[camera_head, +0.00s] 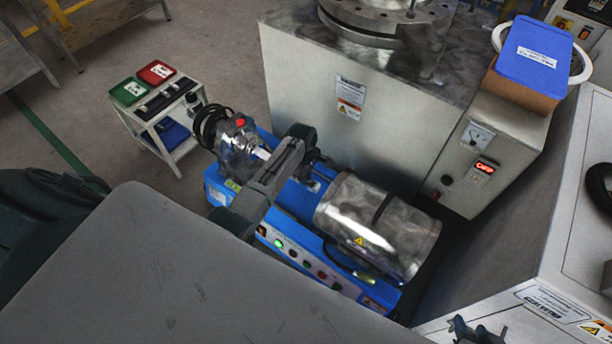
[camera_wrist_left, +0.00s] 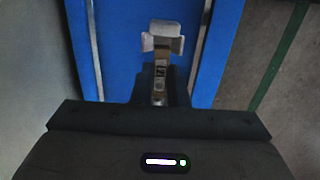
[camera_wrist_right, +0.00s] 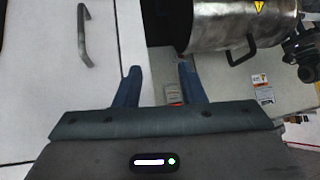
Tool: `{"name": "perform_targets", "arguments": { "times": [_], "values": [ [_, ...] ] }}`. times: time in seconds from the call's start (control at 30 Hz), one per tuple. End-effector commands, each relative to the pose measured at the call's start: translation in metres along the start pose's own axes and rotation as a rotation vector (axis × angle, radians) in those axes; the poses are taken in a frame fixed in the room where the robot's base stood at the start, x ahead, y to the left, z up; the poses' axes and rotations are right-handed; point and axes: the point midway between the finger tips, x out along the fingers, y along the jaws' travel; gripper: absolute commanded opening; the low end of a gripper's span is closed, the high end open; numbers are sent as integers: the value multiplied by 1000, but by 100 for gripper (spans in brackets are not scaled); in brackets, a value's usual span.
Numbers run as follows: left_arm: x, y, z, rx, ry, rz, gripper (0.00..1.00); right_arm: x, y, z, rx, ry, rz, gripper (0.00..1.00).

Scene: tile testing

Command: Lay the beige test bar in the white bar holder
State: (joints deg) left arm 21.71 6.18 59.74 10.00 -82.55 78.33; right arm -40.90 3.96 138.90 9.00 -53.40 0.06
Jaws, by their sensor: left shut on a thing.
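In the left wrist view my left gripper (camera_wrist_left: 160,72) is shut on a slim greyish-beige piece, which I take for the test bar (camera_wrist_left: 159,88). Its far end overlaps a pale two-part block (camera_wrist_left: 163,42), perhaps the white bar holder. I cannot tell whether they touch. Blue surface lies behind them. In the head view a grey and dark arm crosses over the blue machine, but I cannot make out the bar or fingertips there. My right gripper (camera_wrist_right: 157,72) is open and empty. It shows at the bottom edge of the head view (camera_head: 474,332).
The blue machine (camera_head: 213,187) carries a silver drum (camera_head: 360,215) and a row of buttons. A large grey cabinet (camera_head: 300,75) stands behind it. A small white cart (camera_head: 150,122) with red and green trays stands at the left. Free floor lies beyond the cart.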

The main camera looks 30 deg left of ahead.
Motion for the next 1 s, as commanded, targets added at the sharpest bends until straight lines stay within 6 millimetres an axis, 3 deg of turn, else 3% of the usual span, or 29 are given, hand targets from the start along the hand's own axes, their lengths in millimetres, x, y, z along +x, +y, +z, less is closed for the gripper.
{"name": "perform_targets", "arguments": {
  "times": [0.2,0.23,0.33,0.67,0.77,1.0],
  "values": [
    [0,0,0,0,0,0,0,0,0,0,0,0,0,36],
    [0,0,0,0,0,0,19,0,0,0,0,-1,0,36],
    [0,0,0,0,0,0,39,0,0,0,0,-1,0,36],
    [-3,0,0,0,0,0,39,-1,0,0,-1,-5,1,36],
    [-14,1,0,1,1,3,39,-4,1,-2,-10,-30,7,36],
    [-63,0,0,1,2,3,39,-18,8,-5,-48,-143,44,36]
  ]
}}
